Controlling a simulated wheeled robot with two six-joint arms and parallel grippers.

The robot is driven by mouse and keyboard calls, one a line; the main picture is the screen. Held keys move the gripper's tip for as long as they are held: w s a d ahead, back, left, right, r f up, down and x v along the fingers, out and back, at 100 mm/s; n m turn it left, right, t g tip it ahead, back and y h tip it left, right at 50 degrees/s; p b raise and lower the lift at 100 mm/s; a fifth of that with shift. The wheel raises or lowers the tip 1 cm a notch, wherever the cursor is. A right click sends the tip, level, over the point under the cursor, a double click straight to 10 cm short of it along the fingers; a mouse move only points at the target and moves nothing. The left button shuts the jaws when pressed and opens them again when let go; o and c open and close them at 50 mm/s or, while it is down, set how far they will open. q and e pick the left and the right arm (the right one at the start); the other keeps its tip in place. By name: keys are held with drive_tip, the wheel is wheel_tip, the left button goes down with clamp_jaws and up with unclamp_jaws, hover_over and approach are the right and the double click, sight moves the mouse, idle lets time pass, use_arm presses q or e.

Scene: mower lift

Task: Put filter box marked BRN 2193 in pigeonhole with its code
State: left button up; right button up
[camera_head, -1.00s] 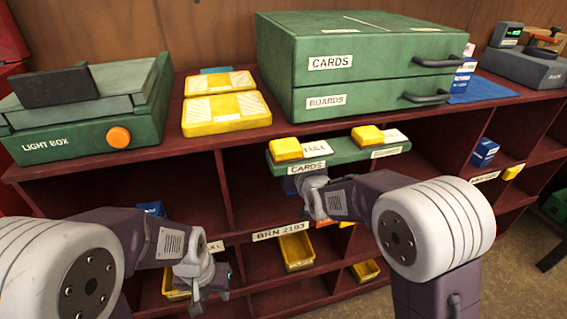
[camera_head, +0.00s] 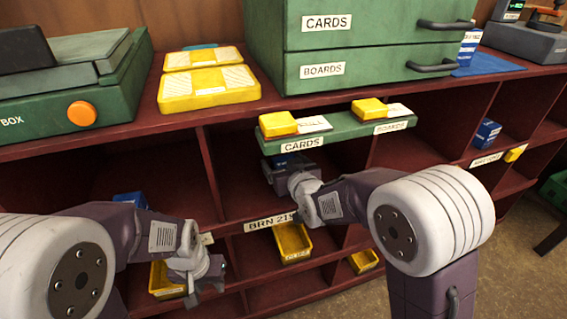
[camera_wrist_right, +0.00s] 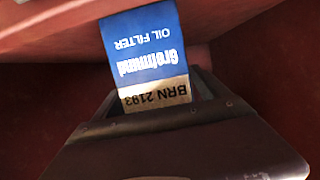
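The filter box (camera_wrist_right: 148,50) is blue and white, with upside-down "OIL FILTER" and a BRN code in the right wrist view. It sits between the fingers of my right gripper (camera_wrist_right: 155,100). In the head view my right gripper (camera_head: 285,165) is at the mouth of the pigeonhole (camera_head: 237,180) above the label reading "BRN 219" (camera_head: 268,222), whose end is hidden by my arm. Only a bit of blue shows at the gripper there. My left gripper (camera_head: 208,278) hangs low at the left, in front of the lower shelves; its fingers are unclear.
A green shelf board (camera_head: 335,132) marked CARDS, with yellow blocks on it, juts out just above my right gripper. Yellow bins (camera_head: 292,243) stand in the lower row. Another blue box (camera_head: 487,133) stands in a compartment at the right. Red dividers bound the pigeonholes.

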drive_tip(key=shift+w+f, duration=0.15)
drive_tip(key=shift+w, duration=0.05)
drive_tip(key=shift+b+v, duration=0.7)
drive_tip(key=shift+v, duration=5.4)
drive_tip(key=shift+a, duration=0.1)
